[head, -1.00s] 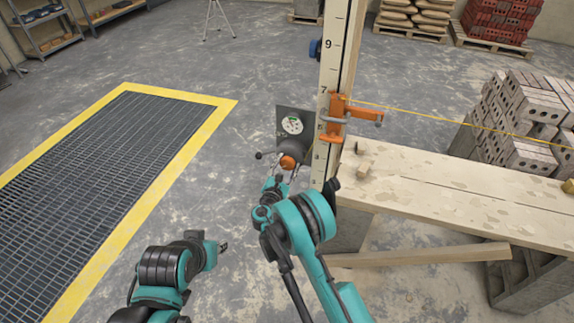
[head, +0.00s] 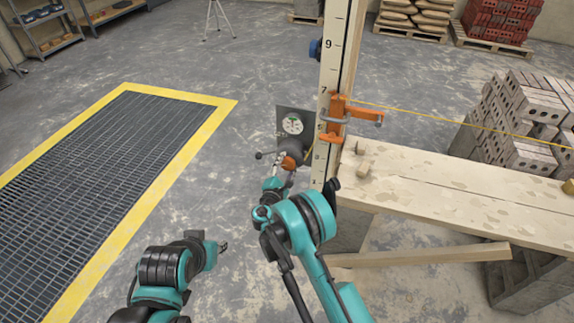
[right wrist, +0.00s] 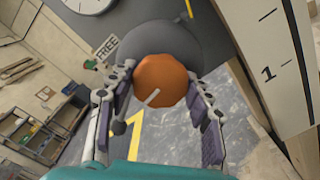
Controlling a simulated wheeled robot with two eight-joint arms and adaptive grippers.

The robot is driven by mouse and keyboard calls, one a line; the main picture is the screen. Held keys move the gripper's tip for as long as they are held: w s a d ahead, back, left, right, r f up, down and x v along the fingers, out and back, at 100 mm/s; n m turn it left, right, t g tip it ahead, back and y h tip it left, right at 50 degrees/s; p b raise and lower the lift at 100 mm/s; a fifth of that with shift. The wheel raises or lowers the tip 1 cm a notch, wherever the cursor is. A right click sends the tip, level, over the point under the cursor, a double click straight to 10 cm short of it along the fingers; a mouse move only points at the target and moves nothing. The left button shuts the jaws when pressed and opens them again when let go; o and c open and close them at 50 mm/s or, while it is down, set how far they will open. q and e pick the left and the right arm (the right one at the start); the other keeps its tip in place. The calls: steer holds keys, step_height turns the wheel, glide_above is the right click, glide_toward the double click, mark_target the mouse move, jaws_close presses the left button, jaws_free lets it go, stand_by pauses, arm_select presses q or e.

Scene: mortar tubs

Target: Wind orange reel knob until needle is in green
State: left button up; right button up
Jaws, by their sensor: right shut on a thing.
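The orange reel knob (head: 288,162) sits on the front of a dark grey reel (head: 293,150) beside the tall post. In the right wrist view the knob (right wrist: 158,82) is round with a pale line on it, and the reel body (right wrist: 165,45) is behind it. My right gripper (head: 283,168) is shut on the knob, with one finger on each side of it. A white dial (head: 292,125) with some green is on the dark plate above the reel; its needle is too small to read. In the right wrist view the dial (right wrist: 88,2) is mostly cut off. My left gripper (head: 221,246) is away from the reel, low in the head view.
A marked post (head: 325,100) with an orange clamp (head: 335,120) stands right of the reel. A plank bench (head: 440,190) is further right. A small dark ball-ended handle (head: 259,155) sticks out left of the reel. Floor to the left is clear up to the grating (head: 110,175).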

steer(key=o, duration=1.2)
steer(key=v, duration=0.7)
steer(key=shift+s, duration=0.25)
steer(key=shift+a, duration=0.1)
